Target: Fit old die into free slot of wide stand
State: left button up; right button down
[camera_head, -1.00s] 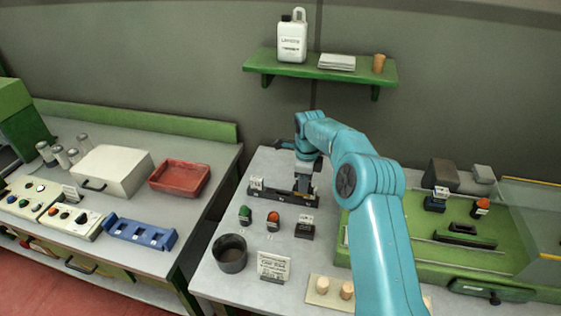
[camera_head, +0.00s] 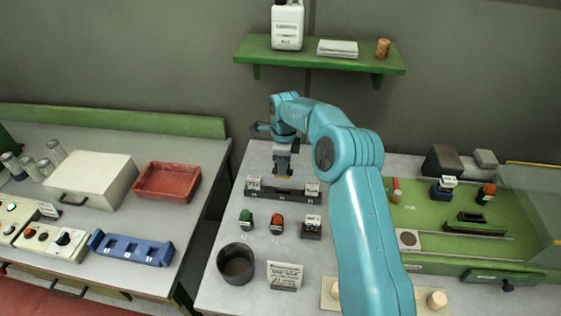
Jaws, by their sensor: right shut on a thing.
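A long black stand (camera_head: 262,194) lies at the back of the middle bench. A white-labelled die (camera_head: 254,182) sits at its left end and another white-labelled die (camera_head: 311,188) at its right end. My right gripper (camera_head: 283,174) points down over the stand's middle, between these two. It is shut on a small die, mostly hidden by the jaws; I cannot tell whether the die touches the stand. A blue stand (camera_head: 117,246) with several slots is on the left bench. My left gripper is not in view.
In front of the black stand are a green-topped die (camera_head: 246,218), an orange-topped die (camera_head: 277,222) and a dark labelled block (camera_head: 312,227). A dark cup (camera_head: 236,264) and a sign (camera_head: 285,275) are nearer. A green shelf (camera_head: 320,60) hangs behind.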

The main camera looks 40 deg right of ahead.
jog(key=shift+s+d+f, duration=0.1)
jog(key=shift+s+f, duration=0.2)
jog(key=shift+f, duration=0.1)
jog(key=f+b, duration=0.1)
jog(key=w+f+b, duration=0.1)
jog(key=f, duration=0.1)
jog(key=shift+s+f, duration=0.1)
jog(key=shift+f, duration=0.25)
jog(key=shift+s+f+b, duration=0.35)
jog(key=shift+f+b, duration=0.1)
jog(key=shift+b, duration=0.2)
jog(key=shift+f, duration=0.25)
jog(key=shift+w+f, duration=0.2)
jog(key=shift+w, duration=0.2)
jog(key=shift+s+r, duration=0.2)
jog(key=shift+s, duration=0.15)
jog(key=shift+w, duration=0.35)
jog(key=shift+f, duration=0.1)
